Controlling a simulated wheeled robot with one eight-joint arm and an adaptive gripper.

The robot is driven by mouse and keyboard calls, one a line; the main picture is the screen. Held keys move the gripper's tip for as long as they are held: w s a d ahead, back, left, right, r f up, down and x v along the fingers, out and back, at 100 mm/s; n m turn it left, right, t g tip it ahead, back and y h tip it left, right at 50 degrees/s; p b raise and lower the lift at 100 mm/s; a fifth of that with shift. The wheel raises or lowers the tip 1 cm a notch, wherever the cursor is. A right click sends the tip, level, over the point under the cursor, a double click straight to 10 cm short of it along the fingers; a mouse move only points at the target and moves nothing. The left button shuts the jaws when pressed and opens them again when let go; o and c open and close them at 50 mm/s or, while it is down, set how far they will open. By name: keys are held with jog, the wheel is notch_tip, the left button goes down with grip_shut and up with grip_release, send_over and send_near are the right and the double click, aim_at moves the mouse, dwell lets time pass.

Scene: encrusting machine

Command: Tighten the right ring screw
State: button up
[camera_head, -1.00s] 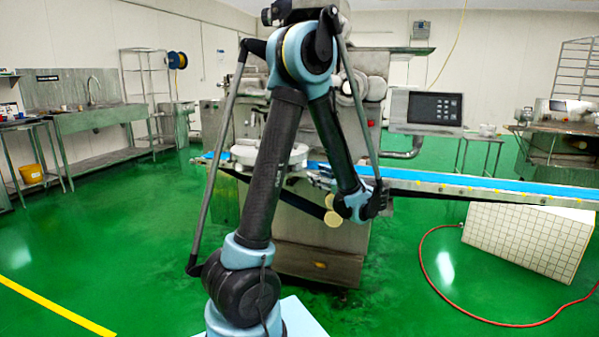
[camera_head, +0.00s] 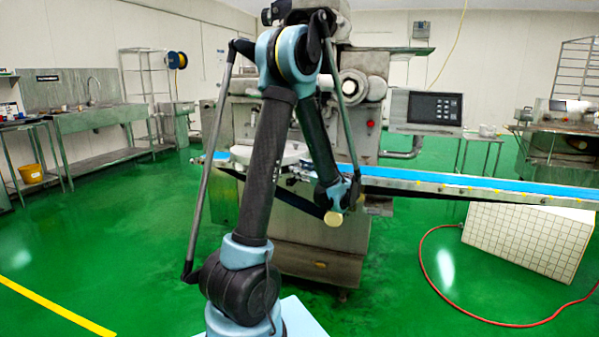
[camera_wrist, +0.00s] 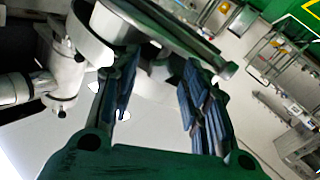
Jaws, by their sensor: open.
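The encrusting machine (camera_head: 310,235) stands behind my arm in the head view. A pale round plate (camera_head: 290,155) sits on its front, partly covered by my arm. In the wrist view my gripper (camera_wrist: 158,88) is open, with two blue-padded fingers apart and nothing seen gripped. A round metal ring (camera_wrist: 92,32) lies beyond and to the upper left of the fingers. A metal bar (camera_wrist: 185,38) runs beside it across the finger tips' far side. I cannot clearly pick out the right ring screw; it may be hidden or too small.
A conveyor with a blue belt (camera_head: 480,188) runs right from the machine. A control panel (camera_head: 434,108) stands above it. A white tiled block (camera_head: 525,240) and a red hose (camera_head: 432,282) are on the green floor at right. A metal joint (camera_wrist: 62,75) is left of the fingers.

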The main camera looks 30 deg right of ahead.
grip_shut()
